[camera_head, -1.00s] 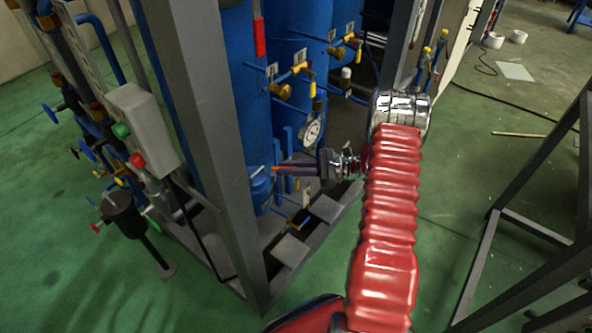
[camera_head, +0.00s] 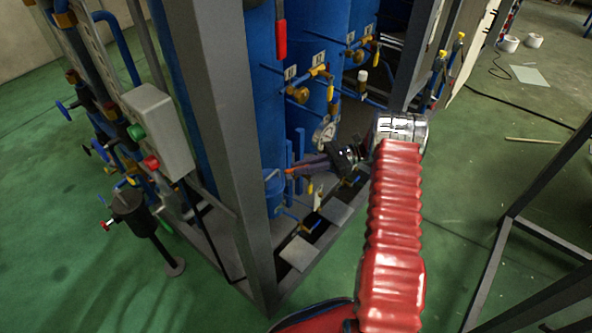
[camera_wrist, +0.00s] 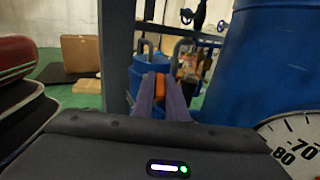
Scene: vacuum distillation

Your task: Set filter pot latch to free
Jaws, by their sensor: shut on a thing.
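The filter pot (camera_head: 272,194) is a small blue pot low in the frame behind the grey post. It also shows in the wrist view (camera_wrist: 139,86), just beyond the fingers. My gripper (camera_head: 292,171) reaches in from the right, its fingertips beside the pot's top. In the wrist view my gripper (camera_wrist: 161,92) has its two purple fingers shut on an orange piece (camera_wrist: 160,86), which appears to be the latch. The orange also shows at the fingertips in the head view. The fingers hide most of the latch, so its exact setting cannot be told.
A pressure gauge (camera_head: 323,134) sits just above my gripper and looms close in the wrist view (camera_wrist: 293,147). A grey post (camera_head: 215,140) stands left of the pot. Valves with yellow handles (camera_head: 318,72) are above. Open green floor lies to the right.

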